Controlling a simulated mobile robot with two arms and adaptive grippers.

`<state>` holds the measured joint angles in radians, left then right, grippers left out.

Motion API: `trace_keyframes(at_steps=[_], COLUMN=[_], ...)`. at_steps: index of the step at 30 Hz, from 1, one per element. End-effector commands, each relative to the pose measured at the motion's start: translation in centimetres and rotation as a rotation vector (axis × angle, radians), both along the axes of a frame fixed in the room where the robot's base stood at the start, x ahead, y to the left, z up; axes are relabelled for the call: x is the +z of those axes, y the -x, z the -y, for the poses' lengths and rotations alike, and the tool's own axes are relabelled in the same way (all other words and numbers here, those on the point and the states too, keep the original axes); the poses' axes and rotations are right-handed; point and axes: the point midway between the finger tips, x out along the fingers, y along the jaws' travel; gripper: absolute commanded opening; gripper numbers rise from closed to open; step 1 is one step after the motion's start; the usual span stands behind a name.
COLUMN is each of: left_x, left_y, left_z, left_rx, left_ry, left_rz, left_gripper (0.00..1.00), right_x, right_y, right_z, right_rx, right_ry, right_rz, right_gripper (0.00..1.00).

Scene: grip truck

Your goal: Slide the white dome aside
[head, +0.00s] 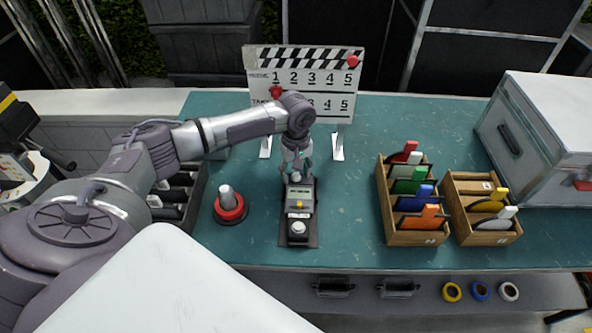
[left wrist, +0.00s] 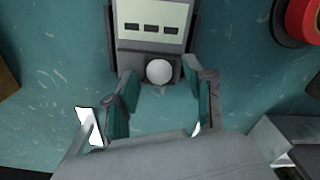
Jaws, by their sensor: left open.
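A dark grey device (head: 300,211) with a small display lies on the teal table. A white dome (head: 298,228) sits at its near end. A round white dome (left wrist: 159,71) also shows in the left wrist view, at the device's far end beside the display panel (left wrist: 152,27). My left gripper (head: 296,172) is over that far end, pointing down. In the left wrist view its two open fingers (left wrist: 161,95) stand on either side of the white dome, with a gap to each side. Whether they touch the device is unclear. My right gripper is not in view.
A clapperboard (head: 318,78) stands behind the device. A red-based knob (head: 230,206) is to the left. Two wooden boxes (head: 412,238) of coloured cards and a metal case (head: 535,130) are to the right. The table between device and boxes is clear.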

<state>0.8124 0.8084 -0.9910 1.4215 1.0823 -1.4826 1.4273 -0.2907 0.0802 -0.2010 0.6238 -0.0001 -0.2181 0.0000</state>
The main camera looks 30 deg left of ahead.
Motion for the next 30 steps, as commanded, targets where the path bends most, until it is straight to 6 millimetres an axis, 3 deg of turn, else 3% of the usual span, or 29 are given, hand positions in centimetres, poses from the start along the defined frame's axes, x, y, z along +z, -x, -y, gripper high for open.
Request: trace_keyframes(at_steps=[5,15,23,30], left_x=[0.0,0.0,0.1,0.3], left_y=[0.0,0.0,-0.1,-1.6], left_z=[0.0,0.0,0.1,2.6], left_rx=[-0.001,0.0,0.0,0.0], left_ry=[0.0,0.0,0.001,0.004], left_rz=[0.0,0.0,0.001,0.0], left_gripper=[0.53,0.0,0.0,0.0], right_x=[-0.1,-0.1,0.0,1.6], right_y=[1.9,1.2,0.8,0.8], right_z=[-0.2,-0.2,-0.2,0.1], right_rx=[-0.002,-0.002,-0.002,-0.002], right_ry=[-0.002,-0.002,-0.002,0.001], right_rz=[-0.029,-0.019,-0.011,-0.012], right_gripper=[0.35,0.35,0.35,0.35])
